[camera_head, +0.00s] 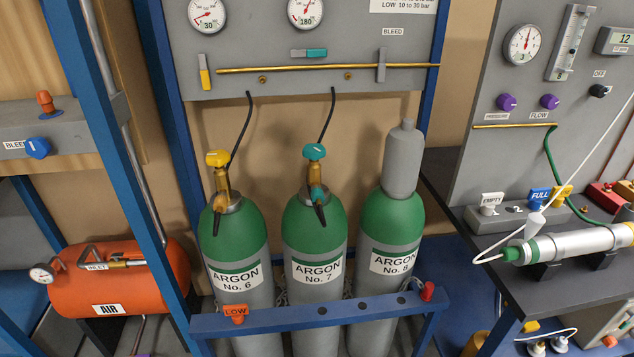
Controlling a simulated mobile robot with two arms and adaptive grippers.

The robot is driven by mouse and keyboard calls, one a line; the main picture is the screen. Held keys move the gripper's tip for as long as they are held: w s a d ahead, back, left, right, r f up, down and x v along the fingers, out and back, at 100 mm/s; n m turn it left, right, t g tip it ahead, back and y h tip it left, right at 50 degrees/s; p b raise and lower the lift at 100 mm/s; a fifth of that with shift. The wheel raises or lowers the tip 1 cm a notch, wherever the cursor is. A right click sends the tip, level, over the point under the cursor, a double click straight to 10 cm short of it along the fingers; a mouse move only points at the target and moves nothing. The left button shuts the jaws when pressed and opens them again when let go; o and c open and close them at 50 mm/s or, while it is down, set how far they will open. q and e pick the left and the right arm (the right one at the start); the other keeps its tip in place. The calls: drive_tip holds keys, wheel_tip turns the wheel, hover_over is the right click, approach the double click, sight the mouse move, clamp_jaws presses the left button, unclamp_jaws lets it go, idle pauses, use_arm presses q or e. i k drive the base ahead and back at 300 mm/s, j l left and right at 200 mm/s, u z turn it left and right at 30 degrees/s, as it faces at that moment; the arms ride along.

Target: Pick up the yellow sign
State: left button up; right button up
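A small yellow sign (562,195) stands at the right, on the grey sign holder (500,218) on the dark bench. It is right of a blue FULL sign (539,198) and a white EMPTY sign (491,203). Its lettering is too small to read surely, and a white cone-tipped line passes close in front of the signs. Another small yellow piece (530,326) shows low down, under the bench. Neither of my grippers is in view.
A silver cylinder (575,243) lies on the bench in front of the signs. Several argon cylinders (315,225) stand in a blue rack (290,319) with an orange LOW sign (236,312). An orange air tank (115,280) is at the left.

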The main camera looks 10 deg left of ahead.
sight(557, 202)
drive_tip(key=l+u, duration=0.3)
drive_tip(key=u, duration=0.15)
drive_tip(key=l+u, duration=0.25)
drive_tip(key=u, duration=0.2)
drive_tip(key=k+l+u, duration=0.15)
drive_tip(key=l, duration=0.3)
drive_tip(key=k+l+u, duration=0.1)
drive_tip(key=l, duration=0.35)
drive_tip(key=k+l+u, duration=0.15)
drive_tip(key=l, duration=0.25)
drive_tip(key=k+l+u, duration=0.1)
drive_tip(key=k+l, duration=0.25)
drive_tip(key=k+l+u, duration=0.15)
drive_tip(key=l, duration=0.25)
drive_tip(key=k, duration=0.05)
